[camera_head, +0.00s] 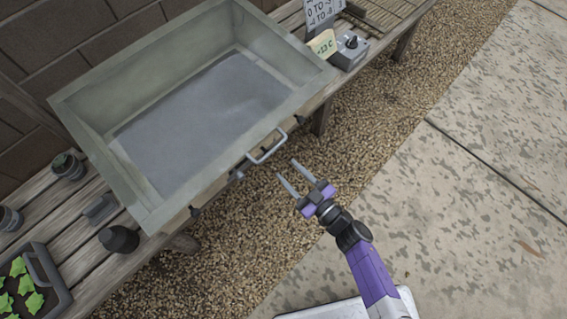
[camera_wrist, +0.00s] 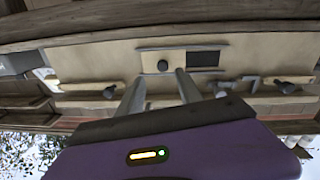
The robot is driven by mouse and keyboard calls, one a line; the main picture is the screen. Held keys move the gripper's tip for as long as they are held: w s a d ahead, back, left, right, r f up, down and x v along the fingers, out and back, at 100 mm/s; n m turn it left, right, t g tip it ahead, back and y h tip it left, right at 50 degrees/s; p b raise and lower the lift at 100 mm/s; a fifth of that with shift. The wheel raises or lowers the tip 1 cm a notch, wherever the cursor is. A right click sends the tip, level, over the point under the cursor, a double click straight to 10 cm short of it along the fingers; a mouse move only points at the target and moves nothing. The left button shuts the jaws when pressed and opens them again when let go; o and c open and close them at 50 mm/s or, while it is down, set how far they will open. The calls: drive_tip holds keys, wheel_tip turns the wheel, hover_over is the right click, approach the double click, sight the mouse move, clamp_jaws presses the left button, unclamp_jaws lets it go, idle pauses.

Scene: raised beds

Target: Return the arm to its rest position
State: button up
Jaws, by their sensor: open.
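My gripper (camera_head: 288,174) is open and empty in the head view, with its two fingers apart. It hangs over the gravel, in front of the handle (camera_head: 267,147) on the near side of the large grey-green box (camera_head: 83,122), and looks apart from it. My purple arm reaches up to it from the lower right. Nothing is between the fingers.
The box stands on a wooden bench (camera_head: 75,238). A black tray of seedlings (camera_head: 57,295), small pots (camera_head: 68,166) and a dark rounded object (camera_head: 119,239) are at left. A grey control box (camera_head: 349,50) and signs stand at the upper right. Gravel and paving (camera_head: 480,200) at right are clear.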

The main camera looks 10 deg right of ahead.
drive_tip(key=shift+s+d, duration=0.1)
idle(0.6)
drive_tip(key=s+d+r+m+t+h, duration=0.2)
drive_tip(key=d+r+t+h, duration=0.15)
drive_tip(key=d+r, duration=0.35)
drive_tip(key=s+d+r+m+g+h, duration=0.25)
drive_tip(key=s+r, duration=0.65)
drive_tip(key=s, duration=0.5)
drive_tip(key=s+d+r+m+g+h, duration=0.1)
drive_tip(key=s+r+m+g+h, duration=0.15)
drive_tip(key=s+r, duration=0.9)
wheel_tip(320, 180, up, 11)
drive_tip(key=s+p, duration=0.1)
drive_tip(key=p, duration=1.3)
drive_tip(key=shift+s+d+m+t, duration=0.15)
drive_tip(key=shift+s+m+t, duration=0.15)
drive_tip(key=shift+m+t, duration=0.1)
drive_tip(key=shift+h, duration=0.25)
